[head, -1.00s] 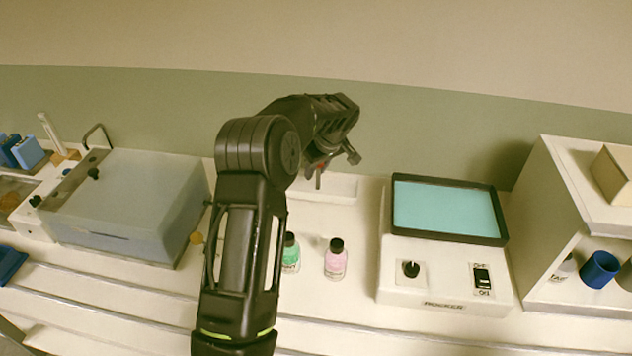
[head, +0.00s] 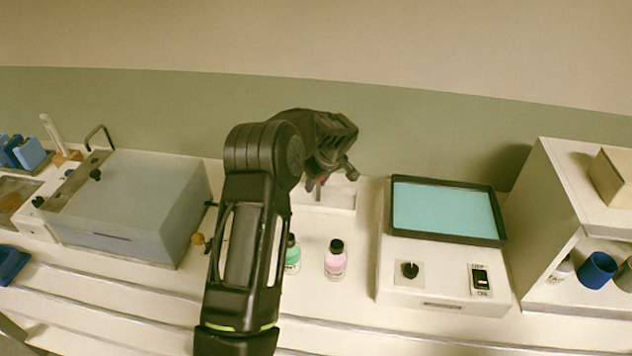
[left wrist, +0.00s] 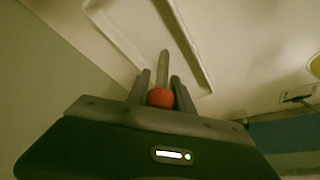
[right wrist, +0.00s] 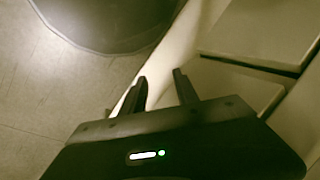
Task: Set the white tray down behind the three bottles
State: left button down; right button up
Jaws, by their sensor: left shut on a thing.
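The white tray (head: 342,199) lies behind the bottles, partly hidden by my left arm. In the left wrist view the tray (left wrist: 122,42) extends beyond the fingertips, with a grey post and a red knob (left wrist: 160,97) between the fingers. My left gripper (head: 322,182) is shut on this knob; I cannot tell if the tray touches the bench. A green bottle (head: 292,256) and a pink bottle (head: 336,261), both black-capped, stand upright in front. The third bottle is not clearly seen, perhaps behind my arm. My right gripper (right wrist: 160,82) is open and empty, seen only in its wrist view.
A rocker with a teal top (head: 445,210) stands close to the right of the tray. A grey lidded box (head: 125,210) stands at left. A white shelf (head: 565,235) with a blue cup (head: 598,270) is at far right. The green wall closes off the back.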

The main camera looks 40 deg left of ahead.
pick_arm(q)
jog(key=shift+f, duration=0.2)
jog(key=c, duration=1.1)
grip_release()
jog(key=shift+r, duration=0.1)
jog(key=shift+r, duration=0.25)
jog(key=shift+d+r, duration=0.1)
jog(key=shift+r, duration=0.15)
jog(key=b+v, duration=0.2)
jog(key=v, duration=0.9)
jog(key=shift+s+d, duration=0.1)
jog(key=shift+d, duration=0.05)
